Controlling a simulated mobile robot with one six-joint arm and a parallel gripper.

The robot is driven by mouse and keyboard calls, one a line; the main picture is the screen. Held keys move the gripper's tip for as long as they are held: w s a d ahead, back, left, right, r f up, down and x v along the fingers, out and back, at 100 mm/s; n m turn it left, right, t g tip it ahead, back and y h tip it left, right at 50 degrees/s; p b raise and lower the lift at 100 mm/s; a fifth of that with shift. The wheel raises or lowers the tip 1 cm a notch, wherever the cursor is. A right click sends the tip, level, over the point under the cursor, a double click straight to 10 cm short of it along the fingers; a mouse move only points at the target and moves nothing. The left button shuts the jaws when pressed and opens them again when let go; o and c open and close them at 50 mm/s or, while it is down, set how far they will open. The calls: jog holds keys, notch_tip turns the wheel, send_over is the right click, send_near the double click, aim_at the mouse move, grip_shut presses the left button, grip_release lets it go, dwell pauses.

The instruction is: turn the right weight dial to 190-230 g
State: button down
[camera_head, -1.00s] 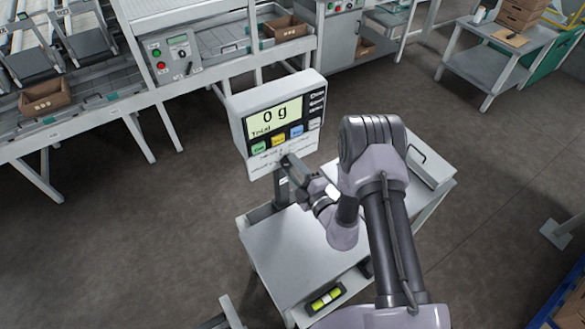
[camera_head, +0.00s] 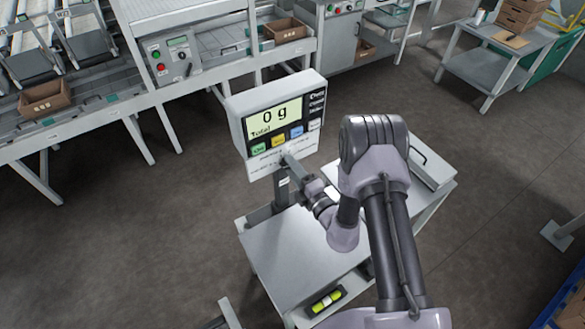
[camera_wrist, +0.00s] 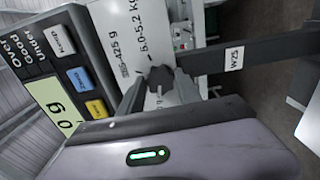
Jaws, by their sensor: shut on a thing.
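A white scale display (camera_head: 277,120) on a post reads 0 g in the head view. Its lower panel, with weight ranges printed on it, shows sideways in the wrist view (camera_wrist: 130,42). A dark faceted dial (camera_wrist: 160,79) sticks out of that panel. My gripper (camera_wrist: 158,92) is shut on this dial, one finger on each side. The dial's pointer setting cannot be read. Whether it is the right one of several is not clear from the wrist view. In the head view my gripper (camera_head: 291,163) reaches the panel's lower edge, and the dial is hidden.
A grey weighing plate (camera_head: 285,248) lies on the cart below the display. A yellow-green level (camera_head: 326,300) is on the cart's lower front. A conveyor line with cardboard trays (camera_head: 45,97) runs behind. Colored buttons (camera_wrist: 80,78) sit close to my gripper.

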jog(key=c, duration=0.8)
grip_release()
jog(key=shift+c, duration=0.2)
jog(key=v, duration=1.7)
jog(key=shift+s+p, duration=0.2)
jog(key=shift+p, duration=0.15)
jog(key=shift+d, duration=0.2)
